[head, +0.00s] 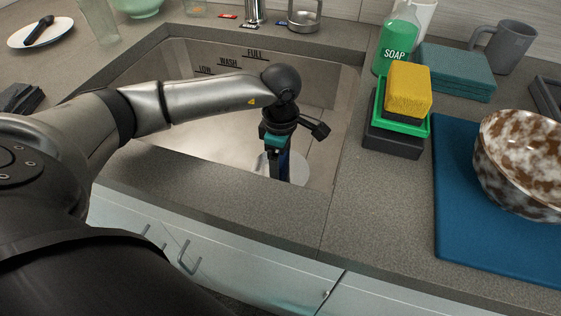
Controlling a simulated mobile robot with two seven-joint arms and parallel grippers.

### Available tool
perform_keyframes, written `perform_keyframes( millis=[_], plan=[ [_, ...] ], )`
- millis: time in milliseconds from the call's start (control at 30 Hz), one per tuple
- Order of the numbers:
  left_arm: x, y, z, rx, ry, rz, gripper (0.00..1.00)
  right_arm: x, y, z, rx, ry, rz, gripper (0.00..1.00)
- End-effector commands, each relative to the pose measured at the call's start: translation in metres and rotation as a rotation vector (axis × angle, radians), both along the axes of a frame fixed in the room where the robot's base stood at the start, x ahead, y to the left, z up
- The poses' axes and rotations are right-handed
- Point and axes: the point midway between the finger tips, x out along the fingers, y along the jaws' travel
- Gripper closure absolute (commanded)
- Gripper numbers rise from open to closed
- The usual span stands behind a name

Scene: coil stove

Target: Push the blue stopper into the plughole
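My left arm reaches in from the left over the sink (125,80). My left gripper (279,172) points down into the sink's right part. Its fingers are small and dark here, and I cannot tell whether they are open or shut. A dark blue patch (285,166) shows right at the fingers; it may be the blue stopper, mostly hidden by the gripper. A pale round area (299,168) on the sink floor lies behind and around the fingertips. The plughole itself is not clearly visible. My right gripper is not in view.
Right of the sink stand a green soap bottle (397,42), a yellow sponge (408,90) on a green holder (381,108), teal folded cloths (455,72) and a grey mug (509,47). A speckled bowl (520,165) sits on a blue mat (465,235). The sink's front rim (215,195) is clear.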

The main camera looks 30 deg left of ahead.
Motion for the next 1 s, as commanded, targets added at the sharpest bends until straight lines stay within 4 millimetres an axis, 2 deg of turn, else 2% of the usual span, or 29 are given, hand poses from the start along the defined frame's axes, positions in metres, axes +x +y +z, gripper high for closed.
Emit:
perform_keyframes(
  millis=[300, 700, 1000],
  plan=[
    [0.000, 0.000, 0.007, 0.000, -0.001, 0.000, 0.18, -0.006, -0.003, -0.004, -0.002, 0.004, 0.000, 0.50],
    [0.001, 0.000, 0.066, 0.000, -0.003, -0.001, 0.18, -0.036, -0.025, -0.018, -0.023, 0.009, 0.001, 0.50],
    [0.001, 0.000, 0.108, 0.000, -0.004, 0.000, 0.18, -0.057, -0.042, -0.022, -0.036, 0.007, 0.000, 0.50]
  ],
)
